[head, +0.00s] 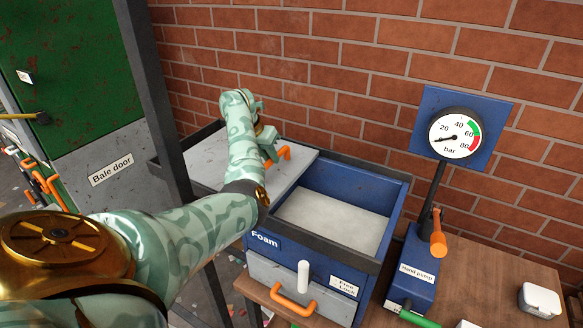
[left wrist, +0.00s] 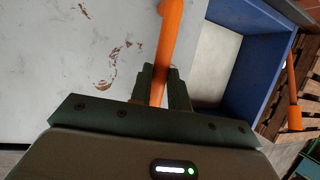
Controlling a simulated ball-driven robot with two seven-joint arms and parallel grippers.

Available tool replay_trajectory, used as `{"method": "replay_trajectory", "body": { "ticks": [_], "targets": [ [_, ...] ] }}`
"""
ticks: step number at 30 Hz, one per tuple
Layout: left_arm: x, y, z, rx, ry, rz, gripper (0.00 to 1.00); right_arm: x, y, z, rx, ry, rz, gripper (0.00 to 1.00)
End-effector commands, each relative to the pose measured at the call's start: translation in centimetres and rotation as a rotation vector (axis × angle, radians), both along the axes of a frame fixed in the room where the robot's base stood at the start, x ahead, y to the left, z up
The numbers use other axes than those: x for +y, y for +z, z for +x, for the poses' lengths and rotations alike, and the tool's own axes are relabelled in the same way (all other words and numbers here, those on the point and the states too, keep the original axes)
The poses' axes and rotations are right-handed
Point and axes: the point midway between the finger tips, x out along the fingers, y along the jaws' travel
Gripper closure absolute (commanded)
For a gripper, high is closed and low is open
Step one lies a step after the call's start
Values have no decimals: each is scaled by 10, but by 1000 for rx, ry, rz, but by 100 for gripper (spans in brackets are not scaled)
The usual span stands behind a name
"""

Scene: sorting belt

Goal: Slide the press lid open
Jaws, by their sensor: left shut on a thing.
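The pale grey press lid (head: 208,172) sits on dark rails over the blue press box (head: 334,187), toward the left. The right part of the box is uncovered, and a whitish slab (head: 333,220) shows inside. My left gripper (head: 271,154) is over the lid, shut on its orange handle (head: 284,153). In the left wrist view the handle (left wrist: 170,40) runs between the closed fingers (left wrist: 161,88), with the scuffed lid (left wrist: 60,60) on the left and the open box on the right. My right gripper is not in view.
A hand pump (head: 411,270) with an orange lever and a pressure gauge (head: 454,136) stands right of the press on the wooden table (head: 480,280). A drawer with an orange handle (head: 278,300) is at the press front. A brick wall is behind.

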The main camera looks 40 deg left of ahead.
Motion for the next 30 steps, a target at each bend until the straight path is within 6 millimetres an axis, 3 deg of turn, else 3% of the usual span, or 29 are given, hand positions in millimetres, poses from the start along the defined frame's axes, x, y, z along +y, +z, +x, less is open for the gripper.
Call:
{"method": "replay_trajectory", "body": {
  "ticks": [6, 20, 21, 23, 30],
  "targets": [
    [25, -2, -6, 3, 1, 1, 100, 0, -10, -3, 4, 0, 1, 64],
    [30, 0, -7, 2, 0, 1, 100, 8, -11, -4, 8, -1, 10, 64],
    [30, -1, -7, 2, 0, 1, 74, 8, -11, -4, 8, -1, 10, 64],
    [30, -1, -7, 2, 0, 0, 60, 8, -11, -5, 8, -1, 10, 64],
    [29, 0, -7, 2, -1, 1, 60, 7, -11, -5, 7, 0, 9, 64]
  ]
}}
